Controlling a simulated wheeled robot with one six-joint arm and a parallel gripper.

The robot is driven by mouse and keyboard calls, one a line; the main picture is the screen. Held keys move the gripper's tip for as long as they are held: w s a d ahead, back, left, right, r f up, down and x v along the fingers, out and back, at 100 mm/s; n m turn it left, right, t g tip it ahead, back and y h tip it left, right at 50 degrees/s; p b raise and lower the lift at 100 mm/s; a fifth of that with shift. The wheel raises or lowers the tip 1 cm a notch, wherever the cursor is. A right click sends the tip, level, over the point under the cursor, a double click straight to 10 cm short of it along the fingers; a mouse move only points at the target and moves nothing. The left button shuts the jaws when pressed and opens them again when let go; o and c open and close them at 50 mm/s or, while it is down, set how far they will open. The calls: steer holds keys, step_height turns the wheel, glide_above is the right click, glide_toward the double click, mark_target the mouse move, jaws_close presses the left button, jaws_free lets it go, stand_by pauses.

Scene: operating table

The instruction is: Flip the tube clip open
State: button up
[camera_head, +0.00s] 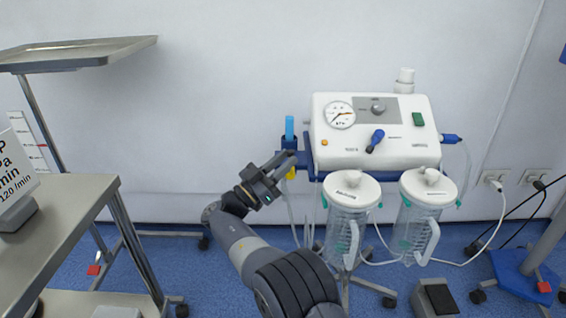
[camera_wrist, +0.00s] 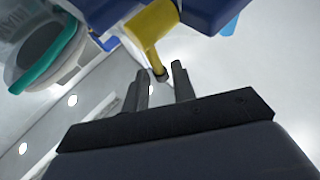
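The tube clip seems to be the yellow part (camera_wrist: 150,30) on the blue holder at the left side of the suction machine (camera_head: 375,132). In the head view a small bit of yellow (camera_head: 291,173) shows just beyond my gripper (camera_head: 278,165). In the wrist view my gripper (camera_wrist: 162,80) has its two dark fingers apart with a gap between them. The lower end of the yellow part is just beyond the fingertips, near the gap. I cannot tell whether they touch. The gripper and the blue holder hide part of the clip in the head view.
Two clear suction jars (camera_head: 346,222) (camera_head: 415,215) hang under the machine, close to the right of my arm. A blue tube (camera_head: 289,128) stands in the holder above the clip. A steel table (camera_head: 70,220) is at the left. Hoses hang below the holder.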

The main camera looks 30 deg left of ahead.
steer(key=p+v, duration=0.2)
steer(key=v, duration=0.8)
steer(key=shift+s+a+f+p, duration=0.15)
steer(key=shift+s+f+p, duration=0.05)
steer(key=shift+s+p, duration=0.1)
steer(key=b+x, duration=0.2)
steer(key=x, duration=0.9)
